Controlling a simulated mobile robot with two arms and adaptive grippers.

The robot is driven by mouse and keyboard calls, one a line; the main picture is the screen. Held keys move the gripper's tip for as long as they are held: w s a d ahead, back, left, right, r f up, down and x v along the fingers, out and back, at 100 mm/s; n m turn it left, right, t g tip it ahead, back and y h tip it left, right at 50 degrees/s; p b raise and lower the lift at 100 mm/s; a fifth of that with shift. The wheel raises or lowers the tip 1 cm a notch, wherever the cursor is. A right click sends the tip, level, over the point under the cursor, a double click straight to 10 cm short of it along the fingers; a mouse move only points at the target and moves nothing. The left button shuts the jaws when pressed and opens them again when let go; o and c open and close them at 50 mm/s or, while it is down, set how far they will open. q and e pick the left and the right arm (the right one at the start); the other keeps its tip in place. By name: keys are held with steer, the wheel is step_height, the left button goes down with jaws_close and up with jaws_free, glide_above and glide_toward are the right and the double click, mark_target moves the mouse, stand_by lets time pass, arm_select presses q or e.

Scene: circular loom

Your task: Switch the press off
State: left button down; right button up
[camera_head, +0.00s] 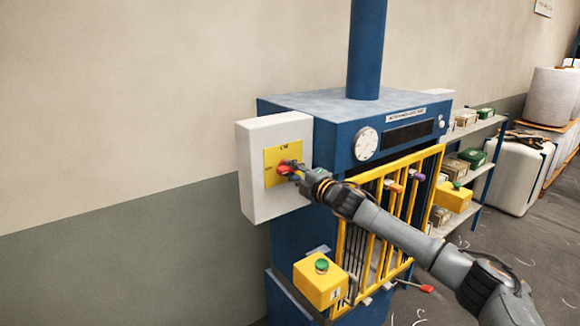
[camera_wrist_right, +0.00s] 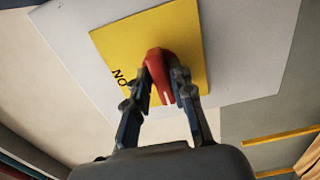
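The press (camera_head: 300,250) is a blue cabinet with a blue column on top and a yellow barred guard in front. A pale grey box (camera_head: 258,205) is on its left side and carries a yellow plate (camera_head: 270,154) with a red rotary switch (camera_head: 284,169). My right gripper (camera_head: 291,168) is at the switch. In the right wrist view the fingers (camera_wrist_right: 162,75) lie on both sides of the red handle (camera_wrist_right: 157,62) and appear to touch it. A dark label shows on the yellow plate (camera_wrist_right: 190,35); the handle's exact setting is hard to read. My left gripper is out of view.
A yellow box with a green button (camera_head: 321,284) juts out at the guard's lower left; another (camera_head: 453,196) is at its right. A round dial (camera_head: 366,144) is on the press front. Shelves (camera_head: 478,130) and a white container (camera_head: 515,175) stand at the right.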

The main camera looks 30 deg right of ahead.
steer(key=shift+o, duration=0.7)
steer(key=shift+s+f, duration=0.15)
steer(key=shift+f, duration=0.05)
steer(key=s+b, duration=0.3)
steer(key=s, duration=0.3)
steer(key=shift+s+d+r, duration=0.15)
steer(key=shift+s+d, duration=0.1)
steer(key=shift+s, duration=0.05)
